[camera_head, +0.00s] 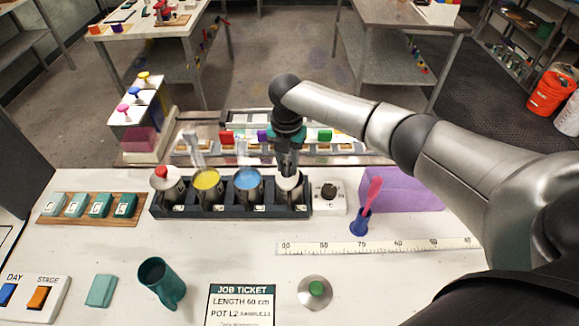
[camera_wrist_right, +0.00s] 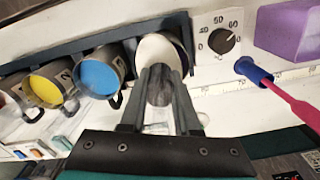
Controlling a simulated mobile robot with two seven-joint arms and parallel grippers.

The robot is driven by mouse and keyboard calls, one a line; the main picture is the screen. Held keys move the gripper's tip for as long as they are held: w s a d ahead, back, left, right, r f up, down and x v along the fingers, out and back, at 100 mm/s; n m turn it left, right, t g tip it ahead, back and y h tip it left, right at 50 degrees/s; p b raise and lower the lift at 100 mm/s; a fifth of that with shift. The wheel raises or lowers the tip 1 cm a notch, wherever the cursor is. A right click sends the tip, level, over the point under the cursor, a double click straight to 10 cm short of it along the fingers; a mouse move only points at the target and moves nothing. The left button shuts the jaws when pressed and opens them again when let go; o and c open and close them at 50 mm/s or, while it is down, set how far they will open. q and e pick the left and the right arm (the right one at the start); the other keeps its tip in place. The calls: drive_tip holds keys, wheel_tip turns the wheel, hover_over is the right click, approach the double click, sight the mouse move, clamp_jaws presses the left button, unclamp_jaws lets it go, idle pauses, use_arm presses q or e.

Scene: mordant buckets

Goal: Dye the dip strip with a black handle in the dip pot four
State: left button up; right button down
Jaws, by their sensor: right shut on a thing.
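A dark rack (camera_head: 230,211) holds a row of pots. The fourth pot from the left, dip pot four (camera_head: 290,188), has a pale inside; it also shows in the right wrist view (camera_wrist_right: 148,50). My right gripper (camera_head: 288,165) points down right over this pot. In the right wrist view my right gripper (camera_wrist_right: 160,75) is shut on a dark grey, rounded piece (camera_wrist_right: 159,92), which looks like the black handle of the dip strip. The strip below the handle is hidden, so its depth in the pot cannot be told. My left gripper is not in view.
A dial box (camera_head: 328,197) and a blue holder with a pink tool (camera_head: 360,221) stand right. A teal mug (camera_head: 160,282) is in front.

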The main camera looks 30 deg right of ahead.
sight(288, 158)
drive_tip(key=shift+d+r+p, duration=0.1)
drive_tip(key=shift+r+p, duration=1.45)
drive_tip(key=shift+r, duration=0.15)
drive_tip(key=shift+r+p, duration=0.4)
drive_tip(key=shift+r, duration=0.75)
drive_tip(key=shift+s+d+r, duration=0.1)
drive_tip(key=shift+r, duration=0.6)
drive_tip(key=shift+s+d+r, duration=0.1)
drive_tip(key=shift+r, duration=0.55)
drive_tip(key=shift+f, duration=0.1)
drive_tip(key=shift+f+b, duration=2.6)
drive_tip(key=shift+f, duration=1.55)
drive_tip(key=shift+r, duration=0.1)
drive_tip(key=shift+d+r+p, duration=0.2)
drive_tip(key=shift+d+p, duration=0.05)
drive_tip(key=shift+p, duration=0.3)
drive_tip(key=shift+a+f, duration=0.1)
